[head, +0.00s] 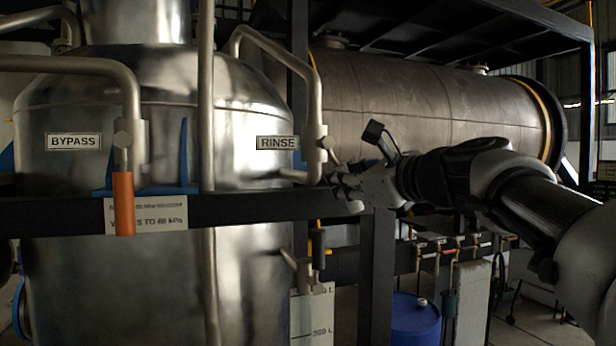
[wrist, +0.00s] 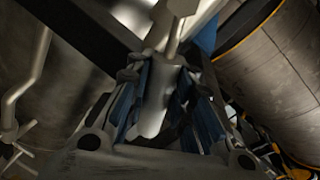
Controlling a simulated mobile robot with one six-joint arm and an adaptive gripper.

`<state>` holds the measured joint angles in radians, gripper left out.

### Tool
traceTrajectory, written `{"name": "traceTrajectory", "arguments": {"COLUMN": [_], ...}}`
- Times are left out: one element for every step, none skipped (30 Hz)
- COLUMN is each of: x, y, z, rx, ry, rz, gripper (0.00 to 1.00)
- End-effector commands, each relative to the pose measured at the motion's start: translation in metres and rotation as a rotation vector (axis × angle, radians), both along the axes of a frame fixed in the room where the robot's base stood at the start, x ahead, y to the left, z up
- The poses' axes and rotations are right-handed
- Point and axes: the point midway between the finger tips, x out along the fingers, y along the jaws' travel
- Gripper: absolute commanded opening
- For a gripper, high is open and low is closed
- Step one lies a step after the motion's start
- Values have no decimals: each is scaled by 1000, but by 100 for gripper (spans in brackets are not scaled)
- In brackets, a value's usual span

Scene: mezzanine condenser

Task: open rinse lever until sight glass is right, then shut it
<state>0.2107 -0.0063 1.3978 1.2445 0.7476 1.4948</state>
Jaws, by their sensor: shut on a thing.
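The RINSE label (head: 277,142) is on the steel vessel in the head view, beside a grey pipe and valve body (head: 318,143). My gripper (head: 345,186) is just below and right of that valve. In the wrist view my gripper (wrist: 162,82) is shut around a pale grey lever handle (wrist: 154,105), with one blue-padded finger on each side. In the head view the fingers mostly hide this lever, so its angle is unclear. A white scale plate (head: 313,318) with litre marks is low beside the vessel. I cannot make out a liquid level or the sight glass there.
A dark beam (head: 60,215) crosses in front of the vessel. The BYPASS label (head: 74,142) is at left, with an orange handle (head: 123,205) hanging down. A large horizontal cylinder (head: 430,100) is behind my arm. A blue drum (head: 415,320) stands below.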

Motion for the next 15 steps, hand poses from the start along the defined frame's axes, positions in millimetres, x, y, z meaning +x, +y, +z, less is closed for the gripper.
{"name": "traceTrajectory", "arguments": {"x": [1, 2, 3, 3, 3, 4, 4, 5, 6, 6, 7, 7, 8, 8, 9], "y": [-4, -6, -8, -10, -11, -13, -15, -16, -18, -20, -21, -23, -24, -25, -27], "z": [3, 4, 6, 7, 8, 9, 11, 12, 14, 16, 17, 19, 21, 22, 24], "rx": [-44, -72, -108, -135, -162, -199, -226, -253, -290, -317, -345, -380, -407, -435, -470], "ry": [-12, -21, -33, -42, -50, -62, -72, -80, -93, -101, -109, -121, -130, -139, -151], "rz": [-2, -2, -2, -1, -1, -1, -1, -1, 0, -1, 0, 0, 1, 0, 1], "gripper": [0, 0, 0, 0, 0, 0, 0, 0, 0, 0, 0, 0, 0, 0, 0]}}
